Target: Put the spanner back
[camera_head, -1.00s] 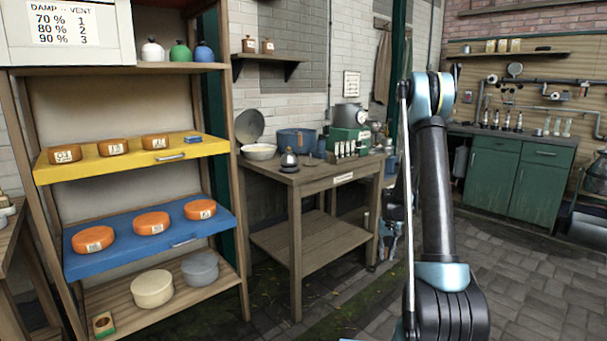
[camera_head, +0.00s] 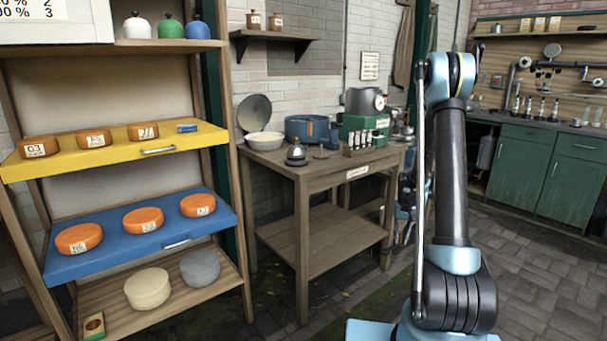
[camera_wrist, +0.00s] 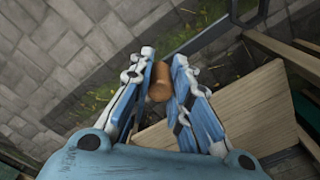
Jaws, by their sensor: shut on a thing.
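In the wrist view my gripper (camera_wrist: 160,84) is shut on a brown, round-ended cylinder (camera_wrist: 160,82), held between its blue fingers. The rest of this held thing is hidden or points away from the camera, so I cannot tell whether it is part of a spanner. No spanner can be made out elsewhere. In the head view my arm stands upright at right of centre. Bluish parts just left of it may be my gripper, but they are too hidden to tell.
A wooden rack at left holds a yellow tray (camera_head: 178,143) and a blue tray (camera_head: 100,262) with orange wheels. A wooden bench (camera_head: 300,168) stands at centre with pots and a bell. Green cabinets (camera_head: 545,165) stand at back right. Paved floor is clear at right.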

